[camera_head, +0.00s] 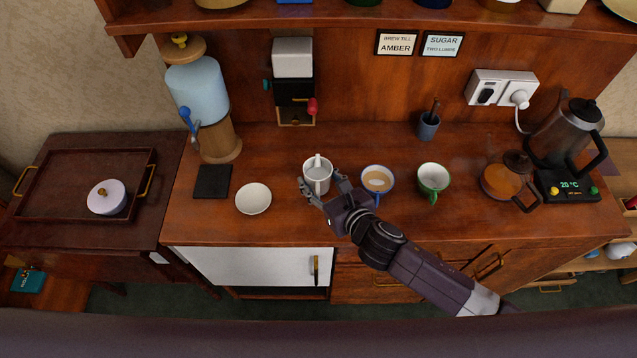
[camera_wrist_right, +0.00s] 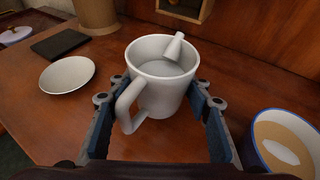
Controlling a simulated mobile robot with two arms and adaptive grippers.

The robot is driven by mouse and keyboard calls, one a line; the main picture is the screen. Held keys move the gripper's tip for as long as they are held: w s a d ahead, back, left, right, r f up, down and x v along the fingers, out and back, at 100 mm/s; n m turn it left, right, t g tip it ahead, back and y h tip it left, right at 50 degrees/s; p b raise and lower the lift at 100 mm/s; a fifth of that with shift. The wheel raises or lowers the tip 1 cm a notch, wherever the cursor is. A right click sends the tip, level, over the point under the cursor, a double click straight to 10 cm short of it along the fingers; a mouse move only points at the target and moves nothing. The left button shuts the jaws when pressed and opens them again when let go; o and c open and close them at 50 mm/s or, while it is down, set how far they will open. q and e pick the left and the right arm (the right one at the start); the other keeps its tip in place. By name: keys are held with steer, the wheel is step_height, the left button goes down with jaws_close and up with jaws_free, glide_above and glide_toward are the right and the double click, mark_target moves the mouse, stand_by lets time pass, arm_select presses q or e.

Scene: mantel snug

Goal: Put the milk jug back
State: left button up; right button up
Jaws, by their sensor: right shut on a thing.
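The white milk jug (camera_head: 314,180) is upright over the middle of the counter, with a pale inside. In the right wrist view the jug (camera_wrist_right: 160,92) shows its handle toward the lower left and a tapered white piece at its far rim. My right gripper (camera_head: 324,190) is shut on the jug, with one finger on each side of its body (camera_wrist_right: 163,112). I cannot tell whether its base touches the wood. My left gripper is not in view.
Right of the jug are a blue-rimmed cup (camera_head: 378,179) of tan liquid and a green cup (camera_head: 433,178). A white saucer (camera_head: 253,198) and dark square mat (camera_head: 212,181) lie left. A white door (camera_head: 247,266) is shut below. The kettle (camera_head: 562,132) stands far right.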

steer(key=shift+f, duration=0.95)
steer(key=shift+f, duration=0.15)
steer(key=o, duration=1.6)
steer(key=shift+s+d, duration=0.1)
steer(key=shift+s, duration=0.05)
steer(key=b+v, duration=0.1)
steer(key=v, duration=1.1)
